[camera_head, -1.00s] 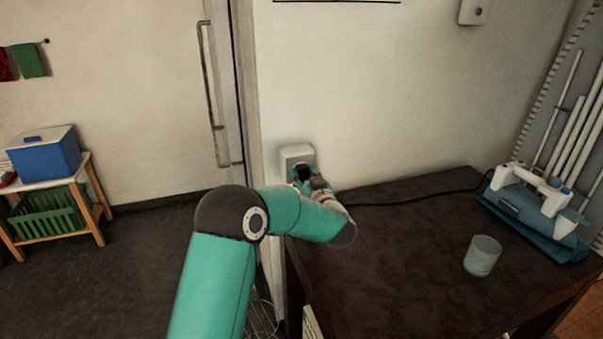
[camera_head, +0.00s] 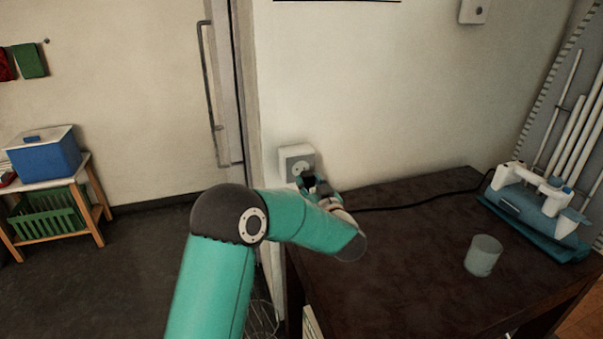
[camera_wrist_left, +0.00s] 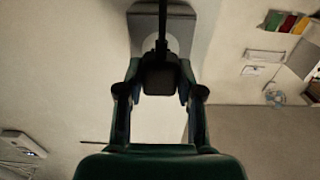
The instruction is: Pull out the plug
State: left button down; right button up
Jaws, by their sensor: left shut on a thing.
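A white wall socket (camera_head: 296,162) is on the wall beside the door frame, its round face now showing. My left gripper (camera_head: 307,181) is in front of it and slightly below, shut on the black plug (camera_wrist_left: 160,77). In the left wrist view the plug sits between both fingers of the left gripper (camera_wrist_left: 159,82), with the socket plate (camera_wrist_left: 180,28) behind it. In the head view the plug is small and mostly hidden by the fingers, and a gap shows between it and the socket. The black cord (camera_head: 420,206) runs right across the table. My right gripper is not in view.
The dark table (camera_head: 410,275) holds a teal and white appliance (camera_head: 538,205) at the right end of the cord and a clear cup (camera_head: 483,255). A door with a long handle (camera_head: 210,80) stands left of the socket. The table's middle is free.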

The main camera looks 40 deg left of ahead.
pick_arm(q)
jog(key=shift+v, duration=1)
